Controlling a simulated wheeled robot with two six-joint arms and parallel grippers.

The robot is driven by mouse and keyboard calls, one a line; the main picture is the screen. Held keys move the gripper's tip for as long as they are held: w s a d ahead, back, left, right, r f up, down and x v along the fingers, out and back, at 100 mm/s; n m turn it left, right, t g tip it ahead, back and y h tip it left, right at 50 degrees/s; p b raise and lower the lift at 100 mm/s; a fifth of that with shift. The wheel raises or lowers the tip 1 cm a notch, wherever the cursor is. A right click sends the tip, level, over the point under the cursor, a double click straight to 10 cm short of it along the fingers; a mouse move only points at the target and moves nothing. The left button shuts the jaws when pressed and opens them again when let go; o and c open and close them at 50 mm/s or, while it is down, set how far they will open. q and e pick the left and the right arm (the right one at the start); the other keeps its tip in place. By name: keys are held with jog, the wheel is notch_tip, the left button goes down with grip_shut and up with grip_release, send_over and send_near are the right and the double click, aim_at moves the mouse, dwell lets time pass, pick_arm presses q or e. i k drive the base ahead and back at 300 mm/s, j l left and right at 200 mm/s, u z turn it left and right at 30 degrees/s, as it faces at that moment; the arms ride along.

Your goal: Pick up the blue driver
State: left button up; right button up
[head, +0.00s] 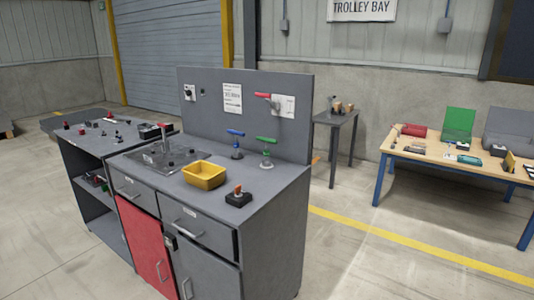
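A blue T-shaped handle (236,133), which looks like the blue driver, stands upright on the grey cabinet's worktop near its back panel. Its dark lower end rests on or in a small base; I cannot tell which. A similar green T-shaped handle (267,140) stands just to its right on a round base. Neither of my grippers is in view, and nothing is touching the blue handle.
A yellow tray (204,185) sits in front of the blue handle. A black block with an orange-brown knob (238,197) is near the front right edge. The back panel (210,110) rises behind. A wooden table (400,154) stands at right, with open floor before it.

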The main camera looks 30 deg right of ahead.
aim_at(236, 154)
jog(key=i+l, duration=0.15)
jog(key=i, duration=0.35)
jog(key=i+l, duration=0.2)
jog(key=i, duration=0.3)
